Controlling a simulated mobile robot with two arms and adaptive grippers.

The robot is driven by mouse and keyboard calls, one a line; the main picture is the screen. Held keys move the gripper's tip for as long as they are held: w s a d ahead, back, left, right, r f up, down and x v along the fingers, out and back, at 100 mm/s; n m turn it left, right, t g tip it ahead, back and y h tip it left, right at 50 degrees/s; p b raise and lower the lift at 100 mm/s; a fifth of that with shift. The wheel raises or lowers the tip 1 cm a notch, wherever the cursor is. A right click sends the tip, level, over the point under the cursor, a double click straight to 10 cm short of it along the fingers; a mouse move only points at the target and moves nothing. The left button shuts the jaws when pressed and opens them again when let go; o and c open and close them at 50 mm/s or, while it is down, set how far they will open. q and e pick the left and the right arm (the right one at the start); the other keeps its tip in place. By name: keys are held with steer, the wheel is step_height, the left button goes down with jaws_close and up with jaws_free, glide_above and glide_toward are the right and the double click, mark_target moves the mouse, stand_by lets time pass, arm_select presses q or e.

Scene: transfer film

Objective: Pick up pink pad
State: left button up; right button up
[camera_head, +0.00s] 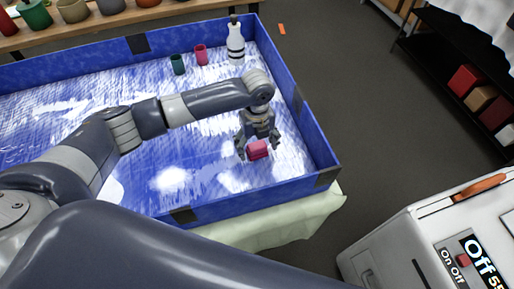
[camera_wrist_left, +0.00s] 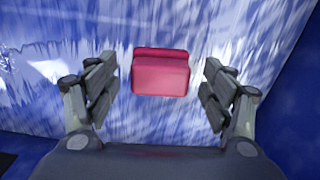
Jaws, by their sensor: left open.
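The pink pad (camera_head: 258,150) is a small block lying in the blue-walled tray (camera_head: 323,150), near its right end. It also shows in the left wrist view (camera_wrist_left: 160,76), centred between the fingers and a little beyond their tips. My left gripper (camera_head: 257,146) points down over the pad, with its fingers spread. In the left wrist view my left gripper (camera_wrist_left: 160,85) is open and empty, with one finger on each side of the pad and a gap on both sides. My right gripper is not in view.
A white bottle (camera_head: 235,45), a pink cup (camera_head: 201,54) and a green cup (camera_head: 178,65) stand in the tray's far right part. Pots (camera_head: 36,14) stand on a shelf behind. A white machine (camera_head: 400,245) is at lower right. Floor around the pad is clear.

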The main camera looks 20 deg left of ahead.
mark_target(257, 145)
arm_select(q)
steer(key=c, duration=1.2)
step_height(257, 145, up, 10)
steer(key=shift+f+b, duration=0.1)
steer(key=shift+b, duration=0.3)
